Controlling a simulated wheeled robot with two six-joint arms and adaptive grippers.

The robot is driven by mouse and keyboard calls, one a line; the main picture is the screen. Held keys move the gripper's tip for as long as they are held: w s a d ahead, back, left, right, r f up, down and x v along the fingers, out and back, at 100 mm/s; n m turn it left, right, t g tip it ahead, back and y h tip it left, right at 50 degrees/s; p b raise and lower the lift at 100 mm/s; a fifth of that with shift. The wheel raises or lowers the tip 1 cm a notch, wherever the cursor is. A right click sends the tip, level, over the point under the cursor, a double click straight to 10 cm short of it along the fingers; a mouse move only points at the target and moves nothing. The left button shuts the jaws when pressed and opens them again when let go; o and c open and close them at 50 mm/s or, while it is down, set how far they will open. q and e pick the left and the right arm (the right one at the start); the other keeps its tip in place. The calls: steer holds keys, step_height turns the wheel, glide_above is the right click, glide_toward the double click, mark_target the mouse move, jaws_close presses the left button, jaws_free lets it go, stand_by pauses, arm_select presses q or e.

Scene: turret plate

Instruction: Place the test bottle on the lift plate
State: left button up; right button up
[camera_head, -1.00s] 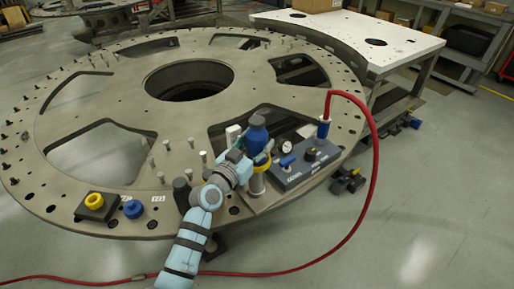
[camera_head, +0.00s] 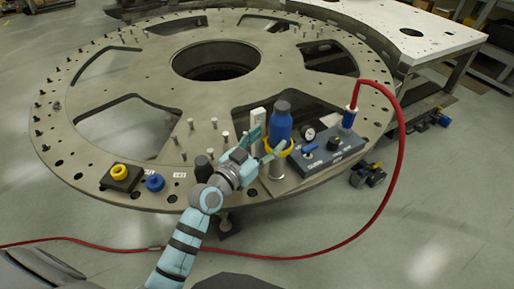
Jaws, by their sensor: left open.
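The test bottle (camera_head: 280,123), blue with a dark grey cap, stands upright at the front right of the large turret plate (camera_head: 130,70). A yellow ring (camera_head: 291,148) shows around its base, above a metal cylinder (camera_head: 275,168); I take this for the lift plate's stand, but its top is hidden. My left gripper (camera_head: 264,143) is open at the bottle's lower left side, its fingers close to the bottle. I cannot tell whether they touch it. My right gripper is not in view.
A grey control box (camera_head: 328,150) with a gauge and knobs sits right of the bottle. A red hose (camera_head: 402,150) loops from its blue fitting to the floor. Yellow (camera_head: 120,171) and blue (camera_head: 155,182) round parts lie front left. Several upright pins stand behind my left arm.

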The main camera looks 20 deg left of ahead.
arm_select(q)
steer(key=v, duration=0.5)
steer(key=shift+s, duration=0.15)
